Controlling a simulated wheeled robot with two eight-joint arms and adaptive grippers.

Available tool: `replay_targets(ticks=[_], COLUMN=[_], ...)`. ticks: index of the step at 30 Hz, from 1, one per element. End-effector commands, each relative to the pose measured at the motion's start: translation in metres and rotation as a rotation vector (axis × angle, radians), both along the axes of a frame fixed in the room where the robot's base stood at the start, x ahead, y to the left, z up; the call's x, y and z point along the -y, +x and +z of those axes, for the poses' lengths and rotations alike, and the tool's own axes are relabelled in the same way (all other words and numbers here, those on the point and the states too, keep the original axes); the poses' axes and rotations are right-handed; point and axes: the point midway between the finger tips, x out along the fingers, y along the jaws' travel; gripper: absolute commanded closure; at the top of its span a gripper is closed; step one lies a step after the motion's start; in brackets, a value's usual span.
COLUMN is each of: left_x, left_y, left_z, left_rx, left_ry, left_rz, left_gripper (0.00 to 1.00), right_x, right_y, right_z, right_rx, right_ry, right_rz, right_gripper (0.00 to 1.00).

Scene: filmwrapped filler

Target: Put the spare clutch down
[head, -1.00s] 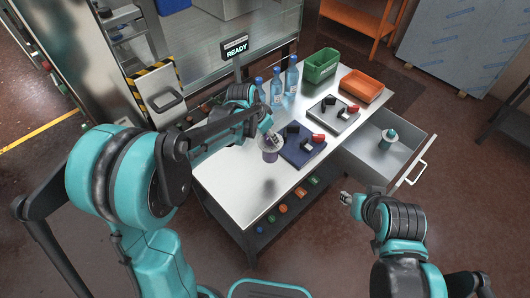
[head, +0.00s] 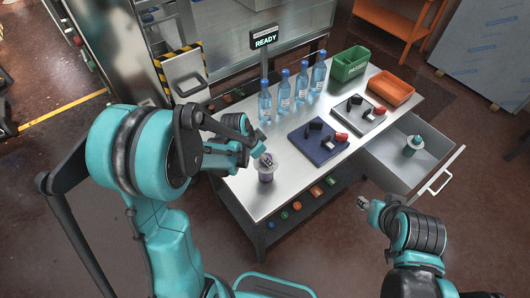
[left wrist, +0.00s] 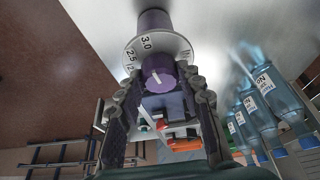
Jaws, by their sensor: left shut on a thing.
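My left gripper (head: 264,160) is shut on a purple clutch (head: 266,176) with a pale round dial plate. In the left wrist view the clutch (left wrist: 155,22) sits between the fingertips (left wrist: 158,82), and its dial reads 3.0 and 2.5. It is over the bare front left part of the metal table (head: 255,199); I cannot tell whether its base touches the top. A second, teal and white clutch-like piece (head: 413,146) stands in the open drawer (head: 385,150). My right gripper (head: 363,203) hangs in front of the drawer, too small to read.
Several blue bottles (head: 283,92) line the table's back edge. A dark blue mat (head: 318,153) and a grey mat (head: 362,124) hold black and red parts. Green (head: 349,68) and orange (head: 390,90) bins stand at the far right. Free metal top lies left of the blue mat.

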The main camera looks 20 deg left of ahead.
Motion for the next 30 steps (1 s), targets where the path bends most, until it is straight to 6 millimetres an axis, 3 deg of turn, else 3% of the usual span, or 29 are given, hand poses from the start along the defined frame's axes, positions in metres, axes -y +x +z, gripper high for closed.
replay_targets(ticks=[12, 13, 15, 25, 30], left_x=[0.000, 0.000, 0.000, 0.000, -0.004], left_y=[0.000, 0.000, 0.000, 0.000, -0.005], left_z=[-0.005, -0.006, -0.005, -0.004, 0.015], left_rx=[0.001, 0.000, 0.000, 0.000, 0.000], left_ry=[-0.001, 0.000, 0.000, 0.000, 0.000], left_rz=[0.000, 0.000, 0.000, 0.000, 0.001], left_gripper=[1.00, 0.61, 0.43, 0.43, 0.43], right_x=[0.000, 0.000, 0.000, 0.000, 0.000], right_y=[0.000, 0.000, 0.000, 0.000, 0.000], right_z=[-0.004, -0.004, -0.003, -0.001, 0.005], right_rx=[0.000, 0.000, 0.000, 0.000, 0.000], right_ry=[0.000, 0.000, 0.000, 0.000, 0.000], right_rz=[0.000, 0.000, 0.000, 0.000, 0.000], right_gripper=[0.60, 0.60, 0.60, 0.60, 0.60])
